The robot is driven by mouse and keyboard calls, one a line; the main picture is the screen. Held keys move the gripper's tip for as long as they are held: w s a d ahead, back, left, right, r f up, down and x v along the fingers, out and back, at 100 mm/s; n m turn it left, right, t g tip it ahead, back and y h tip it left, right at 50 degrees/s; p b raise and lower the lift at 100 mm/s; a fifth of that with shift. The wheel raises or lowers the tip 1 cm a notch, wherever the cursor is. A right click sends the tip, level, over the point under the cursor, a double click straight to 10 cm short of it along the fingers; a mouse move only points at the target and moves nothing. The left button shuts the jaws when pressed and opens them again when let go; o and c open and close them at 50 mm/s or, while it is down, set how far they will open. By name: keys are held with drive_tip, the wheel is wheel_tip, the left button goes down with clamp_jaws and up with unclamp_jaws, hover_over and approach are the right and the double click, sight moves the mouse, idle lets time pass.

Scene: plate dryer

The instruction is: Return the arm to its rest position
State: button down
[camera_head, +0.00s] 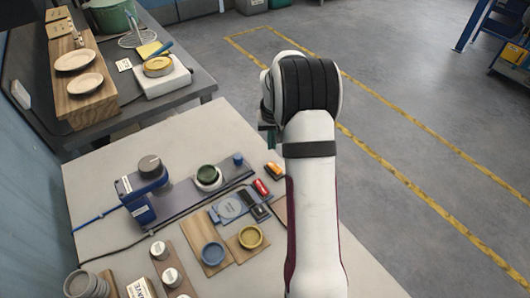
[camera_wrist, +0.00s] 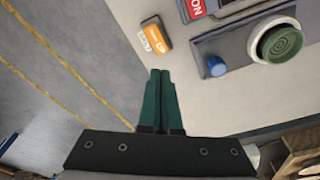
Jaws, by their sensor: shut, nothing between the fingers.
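My gripper (camera_wrist: 160,100) shows in the wrist view with its two green fingers pressed together and nothing between them. It hangs over the table edge, apart from the things on the table. In the head view my white arm reaches up the middle of the picture, and its wrist hides most of the gripper; only a bit of green shows at the wrist's left side. An orange block (camera_wrist: 155,36) lies on the table just beyond the fingertips in the wrist view.
The light table (camera_head: 110,170) holds a blue device (camera_head: 146,190), a green round piece (camera_head: 207,174), a blue dish (camera_head: 213,253) and a yellow dish (camera_head: 250,237). A dark bench (camera_head: 120,108) with plates stands behind.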

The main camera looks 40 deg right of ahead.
drive_tip(key=s+a+r, duration=0.5)
drive_tip(key=a+r, duration=0.3)
drive_tip(key=a, duration=0.3)
drive_tip(key=s+a+r+g+y, duration=0.1)
drive_tip(key=s+a+r, duration=0.1)
drive_tip(key=s+a, duration=0.6)
drive_tip(key=s+a+r+y, duration=0.1)
drive_tip(key=s+a+r, duration=0.1)
drive_tip(key=s+a, duration=0.7)
drive_tip(key=s, duration=0.7)
drive_tip(key=shift+s+g+y, duration=0.3)
drive_tip(key=shift+g, duration=0.1)
